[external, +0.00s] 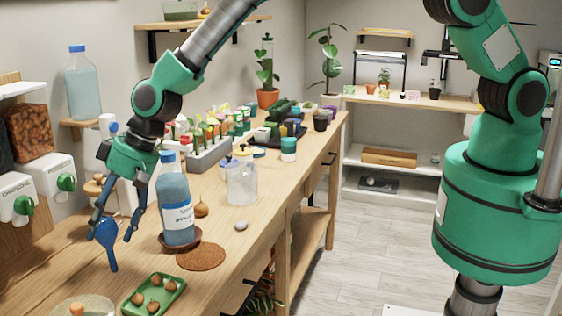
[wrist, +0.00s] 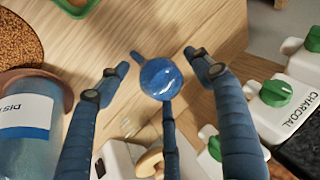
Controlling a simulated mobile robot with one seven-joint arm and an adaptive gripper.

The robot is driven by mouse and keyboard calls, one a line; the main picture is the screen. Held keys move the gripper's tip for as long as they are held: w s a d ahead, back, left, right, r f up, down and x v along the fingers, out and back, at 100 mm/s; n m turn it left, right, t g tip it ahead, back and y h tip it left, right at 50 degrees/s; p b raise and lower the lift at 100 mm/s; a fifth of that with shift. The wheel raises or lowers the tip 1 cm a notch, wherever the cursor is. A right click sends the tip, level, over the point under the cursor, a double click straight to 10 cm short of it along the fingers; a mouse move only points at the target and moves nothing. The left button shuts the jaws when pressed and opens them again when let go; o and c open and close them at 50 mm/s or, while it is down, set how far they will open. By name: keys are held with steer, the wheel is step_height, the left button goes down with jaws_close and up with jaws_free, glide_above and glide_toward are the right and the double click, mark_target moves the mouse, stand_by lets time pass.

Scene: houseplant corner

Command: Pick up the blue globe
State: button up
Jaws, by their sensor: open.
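The blue globe (external: 107,234) is a glossy round bulb with a thin blue stem. It appears to lie on the wooden table at the left, its stem pointing toward the external camera. In the wrist view the globe (wrist: 161,79) sits between the spread fingers, with its stem running to the upper left. My gripper (external: 113,236) is open and pointing down, right over the globe. In the wrist view my gripper (wrist: 158,70) has dark blue fingers on several sides of the bulb. I cannot tell whether any finger touches it.
A blue labelled bottle (external: 176,205) stands in a brown saucer (external: 196,238) close right of my gripper. A cork mat (external: 201,257) and a green tray (external: 135,303) of small bulbs lie nearer the camera. White charcoal dispensers (external: 50,172) line the left wall.

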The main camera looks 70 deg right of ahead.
steer(key=shift+x, duration=1.2)
steer(key=shift+c, duration=0.5)
steer(key=c, duration=1.2)
